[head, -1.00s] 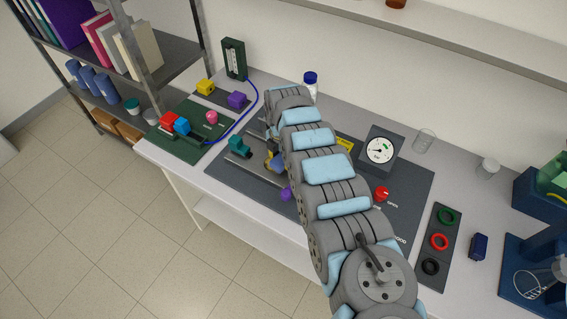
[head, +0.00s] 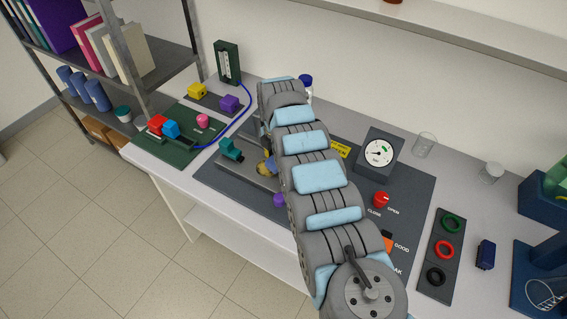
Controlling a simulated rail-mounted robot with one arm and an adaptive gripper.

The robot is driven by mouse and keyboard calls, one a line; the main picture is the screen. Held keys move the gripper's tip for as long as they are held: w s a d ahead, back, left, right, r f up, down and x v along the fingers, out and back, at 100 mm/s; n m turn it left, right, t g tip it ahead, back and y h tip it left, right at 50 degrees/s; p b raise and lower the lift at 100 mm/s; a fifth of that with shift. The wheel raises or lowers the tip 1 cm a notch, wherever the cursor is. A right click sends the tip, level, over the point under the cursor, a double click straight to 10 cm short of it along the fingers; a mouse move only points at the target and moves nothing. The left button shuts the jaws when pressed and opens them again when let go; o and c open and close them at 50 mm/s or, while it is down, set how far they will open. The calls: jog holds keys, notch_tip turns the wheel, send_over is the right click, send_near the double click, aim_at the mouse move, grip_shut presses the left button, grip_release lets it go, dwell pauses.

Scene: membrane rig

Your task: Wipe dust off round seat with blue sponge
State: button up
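My arm runs up across the middle of the head view and hides its own end, so my gripper is not visible. On the grey rig plate (head: 222,180), a metal fixture shows just left of my arm. A small tan patch (head: 263,168) and a bit of blue (head: 271,162) show there at the arm's edge. They may be the round seat's dust and the blue sponge, but both are mostly covered and I cannot tell. Whether my gripper holds anything is hidden.
A teal clamp-like piece (head: 231,149) and a purple knob (head: 280,200) flank the fixture. A gauge (head: 379,153), a red valve knob (head: 381,199) and a ring tray (head: 434,284) lie right of my arm. A dark blue block (head: 486,255) stands beyond. A green board (head: 180,150) is at left.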

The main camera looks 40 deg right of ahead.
aim_at(269, 162)
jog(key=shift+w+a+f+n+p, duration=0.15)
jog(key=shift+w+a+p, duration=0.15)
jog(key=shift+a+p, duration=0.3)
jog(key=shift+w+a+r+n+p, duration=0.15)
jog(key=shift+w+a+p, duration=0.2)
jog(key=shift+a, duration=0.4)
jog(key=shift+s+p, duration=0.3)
jog(key=shift+p, duration=0.65)
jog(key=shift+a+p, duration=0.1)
jog(key=shift+p, duration=0.25)
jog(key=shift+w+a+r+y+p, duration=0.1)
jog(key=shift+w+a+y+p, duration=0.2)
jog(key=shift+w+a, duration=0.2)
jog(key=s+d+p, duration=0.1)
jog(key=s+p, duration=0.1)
jog(key=p, duration=0.1)
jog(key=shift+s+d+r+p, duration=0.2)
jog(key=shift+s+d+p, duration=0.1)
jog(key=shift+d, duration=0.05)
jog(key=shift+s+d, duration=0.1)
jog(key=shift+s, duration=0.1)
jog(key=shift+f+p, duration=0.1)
jog(key=shift+p, duration=0.2)
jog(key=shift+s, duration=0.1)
